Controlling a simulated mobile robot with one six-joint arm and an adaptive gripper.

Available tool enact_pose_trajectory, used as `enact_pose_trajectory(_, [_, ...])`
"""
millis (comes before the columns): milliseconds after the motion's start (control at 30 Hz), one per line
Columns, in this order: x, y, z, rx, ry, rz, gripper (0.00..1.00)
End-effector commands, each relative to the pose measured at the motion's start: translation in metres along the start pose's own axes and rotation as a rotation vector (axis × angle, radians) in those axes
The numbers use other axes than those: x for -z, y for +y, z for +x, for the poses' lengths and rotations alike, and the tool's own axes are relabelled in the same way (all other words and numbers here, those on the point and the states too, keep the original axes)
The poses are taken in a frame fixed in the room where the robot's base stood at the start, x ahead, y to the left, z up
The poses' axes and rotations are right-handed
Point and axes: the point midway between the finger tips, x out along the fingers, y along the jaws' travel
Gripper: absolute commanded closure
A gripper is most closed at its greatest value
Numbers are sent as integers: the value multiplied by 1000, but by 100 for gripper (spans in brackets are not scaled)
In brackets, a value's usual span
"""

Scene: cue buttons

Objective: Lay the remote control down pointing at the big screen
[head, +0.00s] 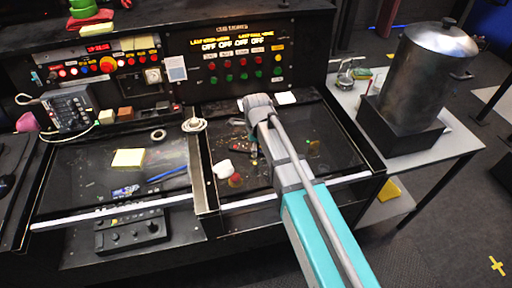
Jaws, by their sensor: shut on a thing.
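My gripper (252,152) hangs below my grey wrist, over the right dark bay of the console (204,198). It is small and dark against the dark surface. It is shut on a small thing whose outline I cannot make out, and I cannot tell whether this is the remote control. No remote control stands out clearly elsewhere. I see no clear big screen; the upright panel at the back (208,68) carries lit yellow text and rows of red and green buttons.
A white object (222,169) and a red round button (235,180) sit left of my gripper. A large metal urn (424,75) stands on the side table at right.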

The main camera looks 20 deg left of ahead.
Motion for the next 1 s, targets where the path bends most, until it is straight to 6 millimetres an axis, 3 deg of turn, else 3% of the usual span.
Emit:
enact_pose_trajectory(67, [0,0,3,0,0,0,92])
enact_pose_trajectory(100, [0,0,3,0,0,0,31])
enact_pose_trajectory(267, [0,0,2,0,0,0,2])
enact_pose_trajectory(1000, [0,0,-8,0,0,0,1])
